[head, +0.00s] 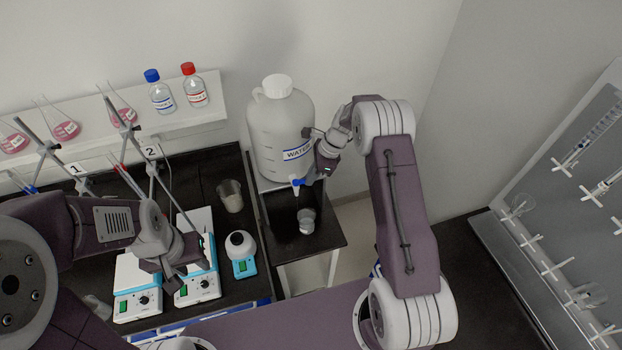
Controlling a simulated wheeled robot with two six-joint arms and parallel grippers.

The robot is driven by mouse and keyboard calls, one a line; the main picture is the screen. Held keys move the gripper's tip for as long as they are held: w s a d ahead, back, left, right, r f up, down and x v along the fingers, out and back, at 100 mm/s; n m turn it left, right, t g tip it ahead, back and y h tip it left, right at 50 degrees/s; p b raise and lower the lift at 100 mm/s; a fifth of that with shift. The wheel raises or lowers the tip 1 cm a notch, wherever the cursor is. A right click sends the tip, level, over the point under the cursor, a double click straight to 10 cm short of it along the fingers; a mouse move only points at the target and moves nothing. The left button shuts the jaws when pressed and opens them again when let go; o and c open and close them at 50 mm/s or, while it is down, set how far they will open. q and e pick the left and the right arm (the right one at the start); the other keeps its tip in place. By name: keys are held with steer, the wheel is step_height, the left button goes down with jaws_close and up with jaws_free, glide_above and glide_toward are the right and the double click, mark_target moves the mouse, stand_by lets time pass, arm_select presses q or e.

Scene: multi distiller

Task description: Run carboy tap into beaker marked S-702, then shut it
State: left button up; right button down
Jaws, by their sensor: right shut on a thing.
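The white carboy (279,128) labelled WATER stands on a dark stand at the back wall. Its tap (297,182) is blue and low on the front. A small clear beaker (306,220) stands on the dark surface below and slightly right of the tap; I cannot read a mark on it or tell how full it is. My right gripper (310,178) is at the tap from the right, shut on it. Whether water runs is too small to tell. My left gripper (168,278) hangs over the hotplates, away from the carboy; its jaw opening is unclear.
Another beaker (230,196) stands on the black bench left of the carboy. Two white hotplates (198,285) and a small blue-based device (242,254) are nearby. A wall shelf (208,112) holds bottles. A drying rack (560,200) is at right.

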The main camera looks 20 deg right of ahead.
steer(key=shift+w+n+g+b, duration=0.2)
steer(key=shift+w+n+g, duration=0.15)
steer(key=shift+n, duration=0.4)
steer(key=shift+w+n+g+b, duration=0.2)
steer(key=shift+w+n+g, duration=0.1)
steer(key=shift+n, duration=0.45)
steer(key=c, duration=1.6)
jaws_free()
steer(key=shift+o, duration=0.2)
steer(key=b+v, duration=0.3)
steer(key=v, duration=0.6)
steer(key=shift+b, duration=0.4)
steer(key=shift+d, duration=0.15)
